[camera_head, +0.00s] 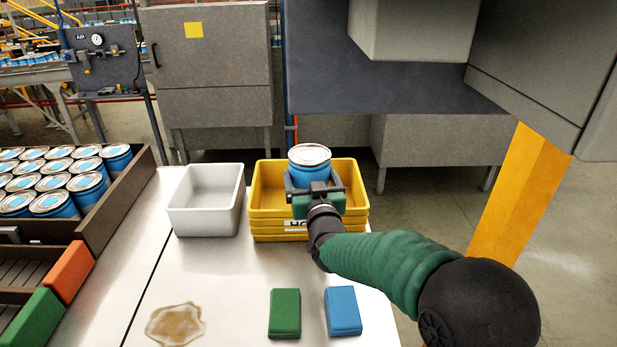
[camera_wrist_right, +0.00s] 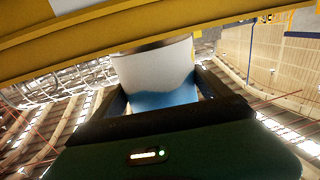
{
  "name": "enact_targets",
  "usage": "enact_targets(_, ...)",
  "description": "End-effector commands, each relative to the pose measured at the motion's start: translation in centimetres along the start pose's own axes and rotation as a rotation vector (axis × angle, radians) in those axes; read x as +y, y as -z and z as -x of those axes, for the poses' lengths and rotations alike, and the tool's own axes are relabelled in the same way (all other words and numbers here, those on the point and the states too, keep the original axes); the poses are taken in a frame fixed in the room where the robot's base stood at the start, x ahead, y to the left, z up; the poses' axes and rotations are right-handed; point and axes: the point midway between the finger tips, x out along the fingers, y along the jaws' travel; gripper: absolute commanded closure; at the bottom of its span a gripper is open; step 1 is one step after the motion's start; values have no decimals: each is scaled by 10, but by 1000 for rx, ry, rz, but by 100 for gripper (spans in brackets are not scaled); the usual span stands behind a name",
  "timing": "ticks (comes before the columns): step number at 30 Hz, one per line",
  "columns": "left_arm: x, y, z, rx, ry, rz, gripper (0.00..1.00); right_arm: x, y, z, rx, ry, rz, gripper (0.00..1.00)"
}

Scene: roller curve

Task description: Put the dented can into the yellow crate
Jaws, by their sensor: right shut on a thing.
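A blue can with a silver lid (camera_head: 309,156) is held by my right gripper (camera_head: 314,186), which is shut on it. Whether the can is dented cannot be told from here. The can is upright in the head view, over the yellow crate (camera_head: 270,215) at the back of the white table. The crate's front rim and the gripper hide the can's lower part, so I cannot tell if it touches the crate's floor. In the right wrist view the can (camera_wrist_right: 155,78) shows white and blue between the fingers. My left gripper is not in view.
An empty white bin (camera_head: 206,200) stands left of the crate. A green block (camera_head: 285,313) and a blue block (camera_head: 343,311) lie at the table's front. A brown stain (camera_head: 175,325) marks the table. Several blue cans (camera_head: 48,203) fill a dark tray (camera_head: 125,205) at left. A grey machine overhangs at upper right.

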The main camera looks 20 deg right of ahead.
Motion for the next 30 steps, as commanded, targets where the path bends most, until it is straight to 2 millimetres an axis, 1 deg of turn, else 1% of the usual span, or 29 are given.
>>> enact_targets(2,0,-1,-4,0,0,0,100,0,-3,0,2,0,0,65)
enact_targets(5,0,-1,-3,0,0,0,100,0,-1,0,3,0,0,65)
enact_targets(6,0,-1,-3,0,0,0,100,-1,-2,0,1,1,0,8)
enact_targets(8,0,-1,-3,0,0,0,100,-1,-2,0,1,1,0,1)
enact_targets(15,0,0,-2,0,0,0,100,0,-1,0,0,0,0,0)
enact_targets(17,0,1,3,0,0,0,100,0,3,0,0,0,0,0)
enact_targets(20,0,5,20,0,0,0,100,0,19,0,0,0,0,0)
enact_targets(21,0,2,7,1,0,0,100,-1,10,11,1,2,0,0)
enact_targets(22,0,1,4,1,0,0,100,-1,9,19,2,1,0,0)
enact_targets(27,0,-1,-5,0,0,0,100,-1,8,68,3,2,0,0)
enact_targets(30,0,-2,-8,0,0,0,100,-1,9,93,3,2,1,0)
